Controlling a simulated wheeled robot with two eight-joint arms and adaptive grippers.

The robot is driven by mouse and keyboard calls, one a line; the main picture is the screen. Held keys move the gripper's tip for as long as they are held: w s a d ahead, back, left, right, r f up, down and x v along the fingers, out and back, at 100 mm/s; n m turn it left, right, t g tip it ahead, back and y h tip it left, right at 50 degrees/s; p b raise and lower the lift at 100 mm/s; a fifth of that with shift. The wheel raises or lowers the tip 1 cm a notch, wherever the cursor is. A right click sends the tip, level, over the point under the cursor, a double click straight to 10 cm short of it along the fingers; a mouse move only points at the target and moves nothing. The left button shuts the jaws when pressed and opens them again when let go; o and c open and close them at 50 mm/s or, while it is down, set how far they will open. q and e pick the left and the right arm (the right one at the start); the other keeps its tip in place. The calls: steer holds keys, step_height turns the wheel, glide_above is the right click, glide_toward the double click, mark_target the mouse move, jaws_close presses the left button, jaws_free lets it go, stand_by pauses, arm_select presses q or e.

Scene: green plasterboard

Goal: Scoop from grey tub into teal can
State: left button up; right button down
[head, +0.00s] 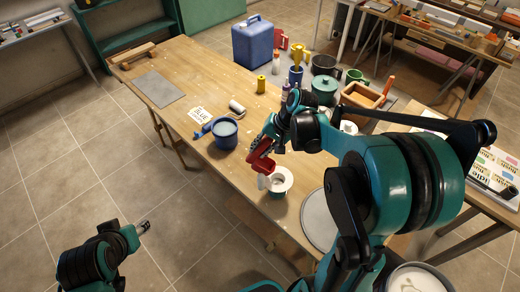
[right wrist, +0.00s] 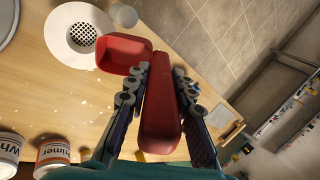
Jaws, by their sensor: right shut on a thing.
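My right gripper (right wrist: 161,85) is shut on the handle of a red scoop (right wrist: 125,52). In the head view the scoop (head: 261,163) is above the table's near edge, beside a white round piece with a central opening (head: 284,174). The wrist view shows a perforated strainer (right wrist: 82,36) in that opening; what is under it is hidden. A dark teal lidded pot (head: 323,88) stands farther back. A large grey round thing (head: 319,222) lies right of the white piece; I cannot tell if it is the tub. My left gripper (head: 145,226) is off the table.
A blue tub (head: 225,133), a roller (head: 237,106) and a card (head: 200,115) are on the table (head: 185,70). A yellow bottle (head: 261,84) and a blue cooler (head: 253,43) stand behind. In the wrist view, Primer (right wrist: 53,155) and White cans (right wrist: 8,150) stand close by.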

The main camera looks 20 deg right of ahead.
steer(key=shift+r+p, duration=1.4)
steer(key=shift+r, duration=0.75)
steer(key=shift+a+r+g+h+p, duration=0.1)
steer(key=shift+g+h+p, duration=0.3)
steer(key=shift+h, duration=0.2)
steer(key=shift+g+h, duration=0.5)
steer(key=shift+h, duration=0.2)
steer(key=shift+w+f+g+h, duration=0.1)
steer(key=shift+f+g+h, duration=0.1)
steer(key=shift+g+h, duration=0.6)
steer(key=shift+d, duration=0.2)
steer(key=shift+a, duration=0.15)
